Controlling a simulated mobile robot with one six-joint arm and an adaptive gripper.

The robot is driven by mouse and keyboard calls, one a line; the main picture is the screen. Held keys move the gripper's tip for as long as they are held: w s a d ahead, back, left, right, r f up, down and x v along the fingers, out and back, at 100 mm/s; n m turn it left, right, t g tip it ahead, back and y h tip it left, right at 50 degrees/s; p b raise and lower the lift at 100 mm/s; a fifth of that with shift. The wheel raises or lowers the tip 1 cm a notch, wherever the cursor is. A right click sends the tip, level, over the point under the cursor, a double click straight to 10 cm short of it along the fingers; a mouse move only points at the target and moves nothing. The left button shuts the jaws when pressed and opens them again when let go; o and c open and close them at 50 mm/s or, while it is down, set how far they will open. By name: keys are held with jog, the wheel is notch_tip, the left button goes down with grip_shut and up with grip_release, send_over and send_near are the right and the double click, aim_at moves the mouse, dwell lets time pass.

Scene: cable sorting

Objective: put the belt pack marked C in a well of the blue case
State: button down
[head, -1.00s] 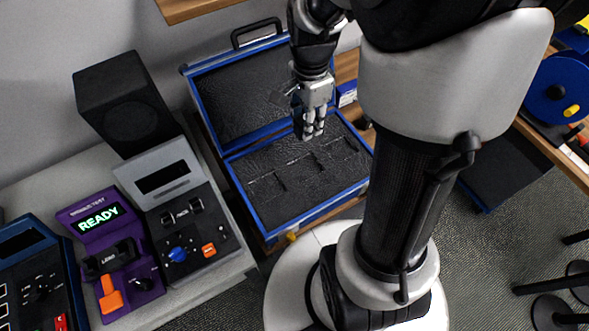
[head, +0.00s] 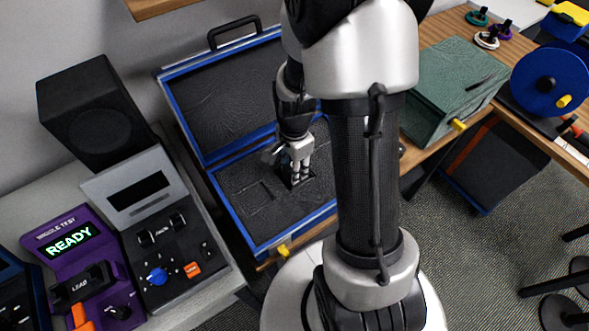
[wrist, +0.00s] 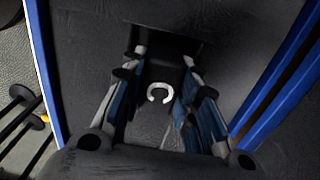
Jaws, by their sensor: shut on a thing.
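The blue case (head: 290,236) lies open, its dark foam tray cut with rectangular wells. My gripper (head: 297,178) points down over the middle of the tray. In the wrist view, my gripper (wrist: 160,112) is shut on a dark belt pack (wrist: 160,94) with a white C mark facing the camera. The pack is between the fingers, at or just above a well; how deep it sits cannot be told. An empty well (head: 255,193) shows to the left of my gripper. The right part of the tray is hidden behind my arm.
The raised case lid (head: 225,95) stands behind the tray. A black speaker box (head: 95,108) and a purple test unit reading READY (head: 70,243) are at left. A green box (head: 450,85) and a blue reel (head: 550,80) are at right.

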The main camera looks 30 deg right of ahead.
jog(key=shift+f, duration=0.25)
jog(key=shift+f, duration=0.15)
jog(key=c, duration=1.5)
grip_release()
jog(key=shift+c, duration=0.2)
jog(key=s+a+r+n+t+p, duration=0.1)
jog(key=a+r+n, duration=0.1)
jog(key=r, duration=0.6)
jog(key=s+a+r+n+p, duration=0.1)
jog(key=r+n+p, duration=0.15)
jog(key=r, duration=0.45)
jog(key=s+a+r+n+t+p, duration=0.1)
jog(key=s+a+r+n, duration=0.1)
jog(key=r, duration=0.6)
jog(key=s+a+r+n+t, duration=0.2)
jog(key=s+a+r+n, duration=0.3)
jog(key=s+n, duration=0.4)
jog(key=shift+s+a+r+n+t, duration=0.35)
jog(key=shift+r+n, duration=0.55)
jog(key=shift+n, duration=0.15)
